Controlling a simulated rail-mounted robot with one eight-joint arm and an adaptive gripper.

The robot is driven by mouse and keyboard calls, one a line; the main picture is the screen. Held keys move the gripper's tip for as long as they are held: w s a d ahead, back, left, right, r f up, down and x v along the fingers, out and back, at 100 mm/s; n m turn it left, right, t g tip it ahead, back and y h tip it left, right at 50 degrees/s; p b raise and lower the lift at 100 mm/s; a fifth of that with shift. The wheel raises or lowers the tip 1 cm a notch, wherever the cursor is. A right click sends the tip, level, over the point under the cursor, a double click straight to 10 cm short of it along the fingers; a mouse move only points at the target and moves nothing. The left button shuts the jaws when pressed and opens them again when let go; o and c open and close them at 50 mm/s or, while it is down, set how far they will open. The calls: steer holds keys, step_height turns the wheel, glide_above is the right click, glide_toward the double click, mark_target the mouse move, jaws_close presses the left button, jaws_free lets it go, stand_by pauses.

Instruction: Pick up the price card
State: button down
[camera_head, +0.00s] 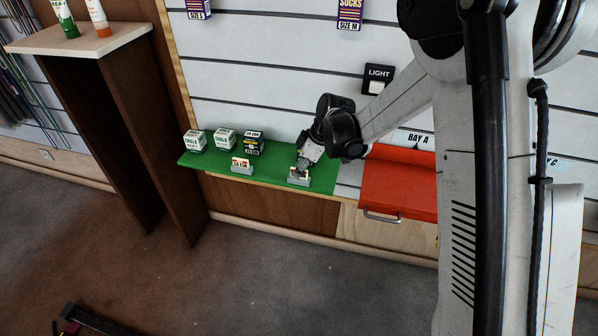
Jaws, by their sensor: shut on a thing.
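My gripper (301,169) points down over the front right part of the green shelf (268,174). It is shut on a small white price card (293,176), which is partly hidden by the fingers. The card is at a grey holder (299,183) on the shelf's front edge; I cannot tell whether it still touches the holder. A second price card (242,163) stands upright in a similar grey holder to the left, apart from my gripper.
Two white chalk boxes (195,141) and a dark box (249,143) stand on the shelf's left part. A red drawer or bin (400,180) with a handle is to the right. A light switch (376,80) is on the slatted wall. A wooden stand (150,110) is at left.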

steer(key=shift+r, duration=0.45)
steer(key=r, duration=0.1)
steer(key=r+p, duration=0.1)
steer(key=r, duration=0.1)
steer(key=shift+s+a+r+p, duration=0.3)
steer(key=shift+s+a, duration=0.1)
steer(key=s+a+r+p, duration=0.2)
steer(key=s+a+r, duration=0.4)
steer(key=s+a, duration=0.1)
steer(key=shift+s, duration=0.4)
